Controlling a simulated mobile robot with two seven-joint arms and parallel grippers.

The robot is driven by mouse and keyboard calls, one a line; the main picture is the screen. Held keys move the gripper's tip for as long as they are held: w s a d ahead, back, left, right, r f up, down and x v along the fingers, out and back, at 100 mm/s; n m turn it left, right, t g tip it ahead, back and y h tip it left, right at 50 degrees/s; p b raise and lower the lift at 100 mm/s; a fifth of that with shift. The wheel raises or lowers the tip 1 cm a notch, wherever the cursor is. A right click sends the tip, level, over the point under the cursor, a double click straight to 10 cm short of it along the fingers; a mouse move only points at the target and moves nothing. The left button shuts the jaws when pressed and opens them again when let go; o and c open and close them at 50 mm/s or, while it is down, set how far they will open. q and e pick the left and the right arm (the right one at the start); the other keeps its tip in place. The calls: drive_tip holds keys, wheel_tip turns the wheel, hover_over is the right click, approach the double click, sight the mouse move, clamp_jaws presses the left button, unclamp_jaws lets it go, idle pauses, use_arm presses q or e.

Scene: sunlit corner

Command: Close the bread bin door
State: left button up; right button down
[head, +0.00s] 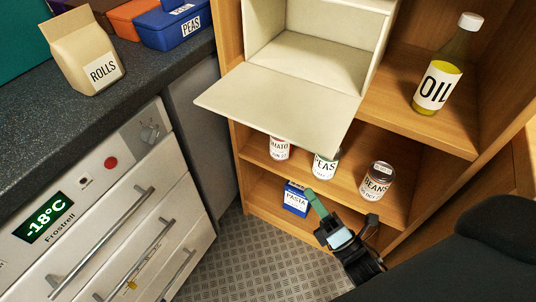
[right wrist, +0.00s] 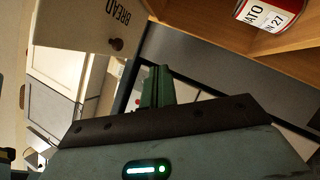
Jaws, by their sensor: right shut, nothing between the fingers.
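The cream bread bin (head: 374,38) stands on the upper shelf of the wooden cabinet, and its inside is empty where it shows. Its door (head: 280,105) hangs open, folded out and sticking forward past the shelf edge. In the right wrist view the outer face of the door (right wrist: 75,22) shows the word BREAD and a brown knob (right wrist: 116,44). My right gripper (head: 311,194) is shut and empty, below the door and in front of the lower shelves, apart from the door. It also shows in the right wrist view (right wrist: 160,75). My left gripper is not in view.
An oil bottle (head: 440,80) stands right of the bin. Tomato (head: 279,149), peas (head: 325,166) and beans (head: 377,181) cans stand on the shelf below. A pasta box (head: 296,199) sits lower. A freezer (head: 110,220) and counter are at left.

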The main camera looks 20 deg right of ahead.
sight(278, 106)
drive_tip(key=w+n+y+b, duration=0.1)
drive_tip(key=n+y+b, duration=0.1)
drive_tip(key=n, duration=0.3)
drive_tip(key=w+a+n+y+b, duration=0.1)
drive_tip(key=w+n+y+b, duration=0.1)
drive_tip(key=n+y+b, duration=0.1)
drive_tip(key=w+n+y+b, duration=0.1)
drive_tip(key=n+y+b, duration=0.1)
drive_tip(key=n+y, duration=0.3)
drive_tip(key=shift+w+a+r+n, duration=0.1)
drive_tip(key=shift+w+a+n, duration=0.1)
drive_tip(key=shift+n, duration=0.6)
drive_tip(key=shift+w+a+r+n, duration=0.1)
drive_tip(key=shift+a+n, duration=0.1)
drive_tip(key=shift+n, duration=0.6)
drive_tip(key=s+d+r+p+x, duration=0.1)
drive_tip(key=r+x, duration=0.1)
drive_tip(key=x, duration=1)
drive_tip(key=shift+r+p, duration=0.35)
drive_tip(key=shift+p, duration=0.05)
drive_tip(key=shift+s, duration=0.1)
